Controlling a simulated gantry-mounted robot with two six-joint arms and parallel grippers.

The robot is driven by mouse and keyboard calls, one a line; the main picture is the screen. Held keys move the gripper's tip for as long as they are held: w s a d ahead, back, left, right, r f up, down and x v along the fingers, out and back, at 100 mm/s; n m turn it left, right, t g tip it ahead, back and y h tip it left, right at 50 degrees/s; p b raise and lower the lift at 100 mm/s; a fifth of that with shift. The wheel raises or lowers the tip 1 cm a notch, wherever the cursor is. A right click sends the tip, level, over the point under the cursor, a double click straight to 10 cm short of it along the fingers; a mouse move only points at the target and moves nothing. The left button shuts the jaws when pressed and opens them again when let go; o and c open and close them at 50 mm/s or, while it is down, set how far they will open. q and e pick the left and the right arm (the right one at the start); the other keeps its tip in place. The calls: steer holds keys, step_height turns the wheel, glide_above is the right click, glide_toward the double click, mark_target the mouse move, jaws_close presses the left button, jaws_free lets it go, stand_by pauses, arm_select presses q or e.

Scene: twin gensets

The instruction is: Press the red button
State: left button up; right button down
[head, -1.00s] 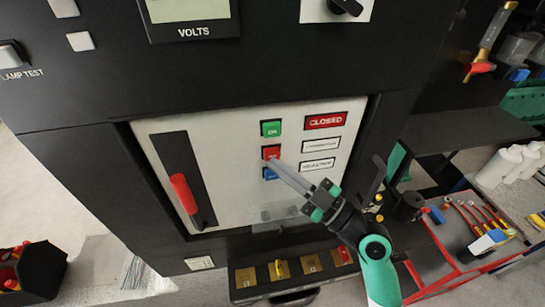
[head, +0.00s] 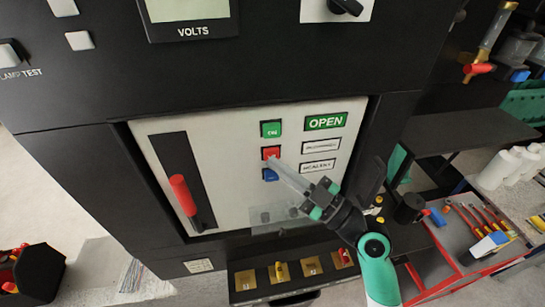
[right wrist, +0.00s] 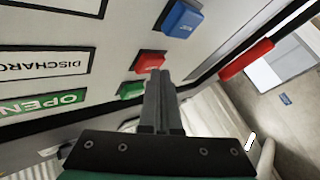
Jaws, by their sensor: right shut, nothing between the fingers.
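The red button (head: 271,152) sits on the light panel between the green button (head: 271,128) above and the blue button (head: 270,174) below. My right gripper (head: 276,164) is shut and empty, its fingertips at the lower edge of the red button in the head view. In the right wrist view the fingertips (right wrist: 156,73) overlap the edge of the red button (right wrist: 149,61); I cannot tell whether they touch it. The indicator (head: 325,121) to the right reads OPEN on green. My left gripper is not in view.
A red-handled lever (head: 184,194) stands at the panel's left. A clear flap (head: 272,216) is below the buttons. Padlocks hang on a ledge (head: 288,285) underneath. A red-edged tool cart (head: 455,245) is at the right.

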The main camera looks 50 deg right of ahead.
stand_by(0.5)
steer(key=shift+s+a, duration=0.5)
steer(key=shift+s, duration=0.1)
steer(key=s+a, duration=0.1)
steer(key=s, duration=0.1)
steer(key=s+a, duration=0.2)
stand_by(0.4)
stand_by(0.7)
